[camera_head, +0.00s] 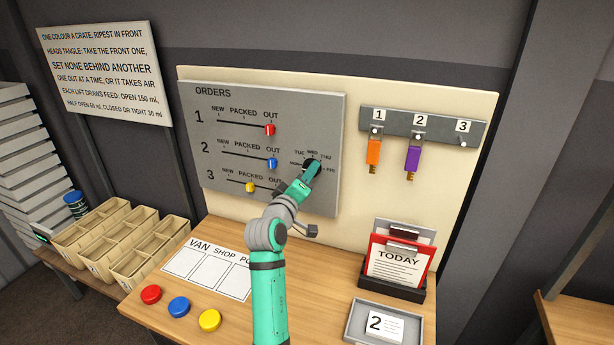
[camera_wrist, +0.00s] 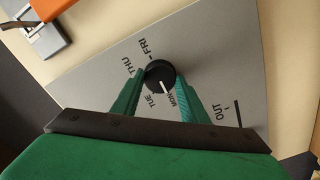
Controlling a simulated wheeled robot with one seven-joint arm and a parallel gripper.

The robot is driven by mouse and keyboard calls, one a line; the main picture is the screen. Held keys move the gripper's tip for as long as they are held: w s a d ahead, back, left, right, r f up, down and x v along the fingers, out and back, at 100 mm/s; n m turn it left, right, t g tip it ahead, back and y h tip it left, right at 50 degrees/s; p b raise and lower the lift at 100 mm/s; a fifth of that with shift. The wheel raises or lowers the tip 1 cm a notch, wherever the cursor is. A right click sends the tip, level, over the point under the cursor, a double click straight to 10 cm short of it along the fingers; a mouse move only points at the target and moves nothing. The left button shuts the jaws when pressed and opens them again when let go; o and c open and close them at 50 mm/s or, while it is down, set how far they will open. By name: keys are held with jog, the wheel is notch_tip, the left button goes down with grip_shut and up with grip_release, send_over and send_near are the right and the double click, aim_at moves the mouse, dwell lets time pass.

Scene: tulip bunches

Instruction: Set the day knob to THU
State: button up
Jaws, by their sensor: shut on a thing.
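The day knob (camera_wrist: 160,74) is round and black with a white pointer line, on the grey ORDERS panel (camera_wrist: 215,45). In the wrist view its pointer is toward the MON label. The TUE, THU and FRI labels also show there; WED is hidden behind a finger. The knob also shows in the head view (camera_head: 309,162), partly covered by my gripper (camera_head: 311,171). In the wrist view my gripper's (camera_wrist: 161,84) green fingers are on either side of the knob, shut on it.
Red (camera_head: 270,130), blue (camera_head: 272,162) and yellow (camera_head: 250,187) sliders sit left of the knob. Orange (camera_head: 373,152) and purple (camera_head: 412,160) tags hang at right. Below, the table holds colored discs, a TODAY holder (camera_head: 397,268) and a tray (camera_head: 352,333).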

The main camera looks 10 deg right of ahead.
jog(key=m, duration=2.6)
jog(key=shift+a+m, duration=0.15)
jog(key=shift+m, duration=0.15)
jog(key=shift+f, duration=0.1)
dwell(0.5)
jog(key=o, duration=1.1)
